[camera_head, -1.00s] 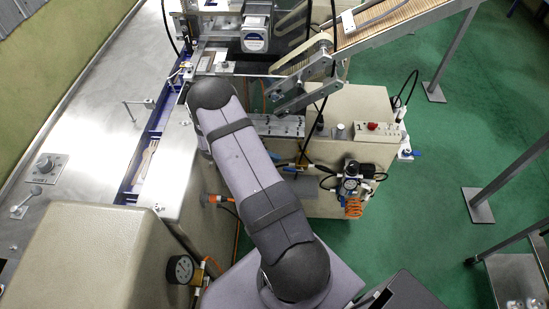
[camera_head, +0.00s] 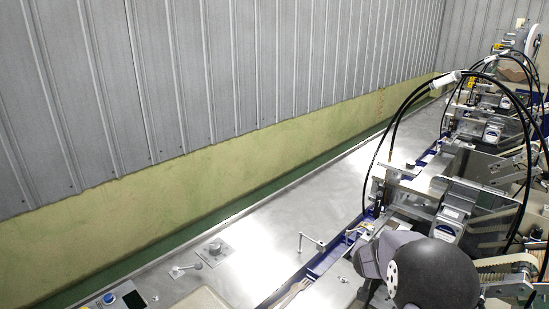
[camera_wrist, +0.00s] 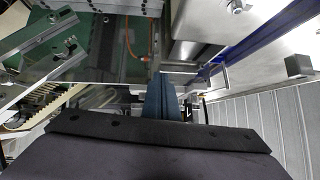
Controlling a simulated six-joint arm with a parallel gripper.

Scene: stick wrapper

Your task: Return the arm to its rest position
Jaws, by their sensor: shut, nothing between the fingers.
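My arm shows at the lower right of the head view as a large round black joint cap with a grey link behind it, in front of the wrapping machine (camera_head: 455,222). My gripper does not show clearly in the head view. In the wrist view, the blue-grey fingers of my gripper (camera_wrist: 160,100) stand above the dark mount at the bottom of the picture. The fingers are together with nothing between them. They are apart from the machine parts behind them.
A steel table top (camera_head: 290,225) with a small knob panel (camera_head: 215,252) runs diagonally along the wall (camera_head: 200,90). A blue channel (camera_head: 318,262) borders it. Black cables arch over the machine at the right. The wrist view shows a slatted conveyor (camera_wrist: 42,100) at left.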

